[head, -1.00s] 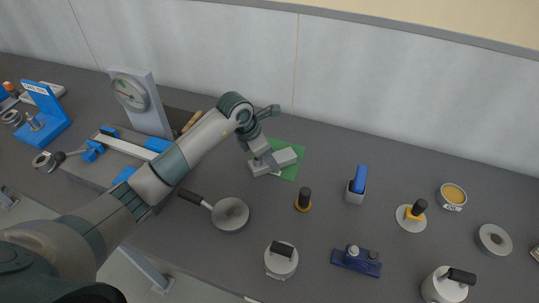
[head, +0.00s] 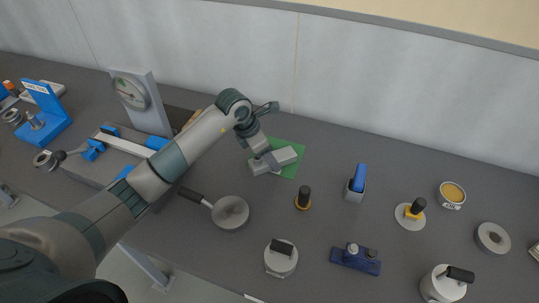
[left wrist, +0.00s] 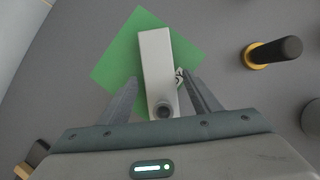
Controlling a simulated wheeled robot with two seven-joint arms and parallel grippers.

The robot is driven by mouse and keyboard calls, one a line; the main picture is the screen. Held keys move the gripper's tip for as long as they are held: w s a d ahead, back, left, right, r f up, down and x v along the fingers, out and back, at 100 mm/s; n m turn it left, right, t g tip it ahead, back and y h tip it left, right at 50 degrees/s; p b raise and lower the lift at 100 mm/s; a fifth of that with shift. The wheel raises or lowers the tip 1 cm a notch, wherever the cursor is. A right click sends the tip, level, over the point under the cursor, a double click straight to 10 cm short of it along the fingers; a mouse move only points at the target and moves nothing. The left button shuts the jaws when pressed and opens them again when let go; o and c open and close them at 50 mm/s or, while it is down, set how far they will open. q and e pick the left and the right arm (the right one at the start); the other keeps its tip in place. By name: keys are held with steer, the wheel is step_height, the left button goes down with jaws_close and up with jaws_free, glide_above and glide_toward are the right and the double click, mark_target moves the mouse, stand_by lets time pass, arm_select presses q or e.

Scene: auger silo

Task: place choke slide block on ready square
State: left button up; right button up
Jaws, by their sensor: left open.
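The choke slide block (head: 284,157) is a light grey bar lying on the green ready square (head: 291,143). In the left wrist view the block (left wrist: 155,62) lies partly over the green square (left wrist: 121,68), with its near end and a round dark knob toward my gripper. My left gripper (head: 266,165) is at the block's near end. In the wrist view its two fingers (left wrist: 160,98) stand open on either side of the block, with gaps visible. A small black-and-white mark shows beside the right finger. My right gripper is not in view.
A black-handled brass piece (head: 303,198) stands right of the square, and a pan (head: 230,212) lies in front. A blue-handled block (head: 356,184), a dark blue fixture (head: 356,259) and lidded weights stand further right. A dial gauge (head: 131,93) stands behind my left arm.

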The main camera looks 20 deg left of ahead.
arm_select(q)
steer(key=p+v, duration=0.5)
steer(key=v, duration=0.6)
steer(key=shift+p, duration=0.4)
steer(key=shift+s+a, duration=0.1)
steer(key=shift+s, duration=0.05)
